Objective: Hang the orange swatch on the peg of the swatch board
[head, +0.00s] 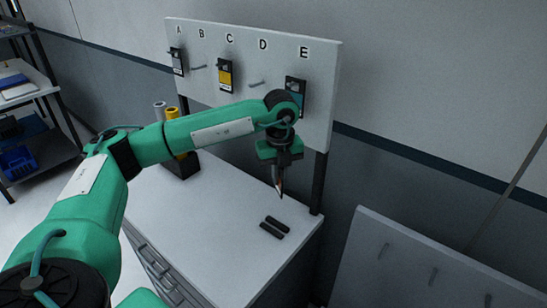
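The swatch board (210,83) is a pale upright panel lettered A to E. The pegs under B (198,67) and D (257,84) are bare. My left gripper (280,188) points down over the right part of the worktop, in front of the board. Its fingers look narrow and edge-on; I cannot tell whether they hold something. My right gripper is out of view.
Two small black bars (274,227) lie on the white worktop (215,225) below my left gripper. A black holder (184,165) with yellow and grey rolls stands behind my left forearm. A second pale panel with pegs (420,270) is at lower right. Shelves (30,125) stand at far left.

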